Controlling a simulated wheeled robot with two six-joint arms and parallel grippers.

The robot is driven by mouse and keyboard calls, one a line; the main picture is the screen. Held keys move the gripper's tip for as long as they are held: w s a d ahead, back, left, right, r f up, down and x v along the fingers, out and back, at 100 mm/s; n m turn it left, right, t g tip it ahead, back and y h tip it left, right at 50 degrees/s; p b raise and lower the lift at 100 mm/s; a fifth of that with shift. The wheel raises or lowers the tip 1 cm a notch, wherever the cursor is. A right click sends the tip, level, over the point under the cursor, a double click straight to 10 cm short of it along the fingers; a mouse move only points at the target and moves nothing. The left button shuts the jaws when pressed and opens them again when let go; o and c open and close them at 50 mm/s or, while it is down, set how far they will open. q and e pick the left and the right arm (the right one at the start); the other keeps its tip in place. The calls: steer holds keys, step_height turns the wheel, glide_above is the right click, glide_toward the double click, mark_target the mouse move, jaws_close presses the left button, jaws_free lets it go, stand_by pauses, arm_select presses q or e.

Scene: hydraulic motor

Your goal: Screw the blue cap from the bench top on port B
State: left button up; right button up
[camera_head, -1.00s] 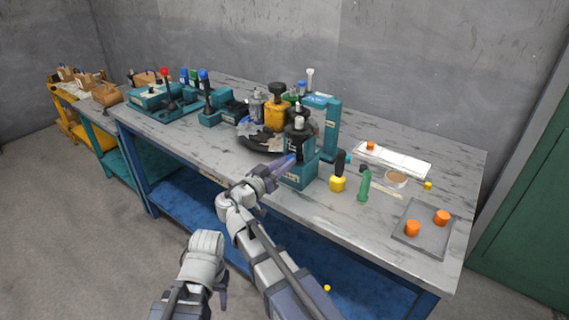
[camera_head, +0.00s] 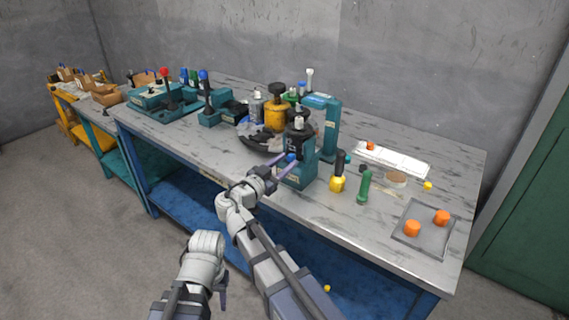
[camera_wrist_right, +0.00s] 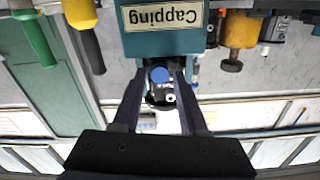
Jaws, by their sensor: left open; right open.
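The blue cap (camera_head: 291,158) sits on the front face of the dark motor (camera_head: 300,141), which stands in a teal fixture (camera_head: 297,180). In the right wrist view the blue cap (camera_wrist_right: 160,74) shows face-on against the motor, and the fixture bears a "Capping" label (camera_wrist_right: 163,17). My right gripper (camera_head: 287,164) is open, its fingers either side of the cap with gaps visible in the wrist view (camera_wrist_right: 160,80). I cannot read a port letter or tell how far the cap is seated. My left gripper (camera_head: 222,290) is open and empty, low in front of the bench.
Right of the fixture stand a yellow-handled tool (camera_head: 338,184) and a green-handled tool (camera_head: 364,187). A grey tray (camera_head: 418,244) with orange caps lies at the bench's right end. A teal arched stand (camera_head: 330,130) rises behind the motor. The front bench edge is close below my right arm.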

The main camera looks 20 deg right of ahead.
steer(key=n, duration=1)
steer(key=shift+s, duration=0.1)
steer(key=shift+s+d+f, duration=0.15)
steer(key=shift+s+d, duration=0.1)
steer(key=shift+c, duration=0.4)
steer(key=shift+w+a, duration=0.1)
steer(key=shift+w, duration=0.15)
jaws_close()
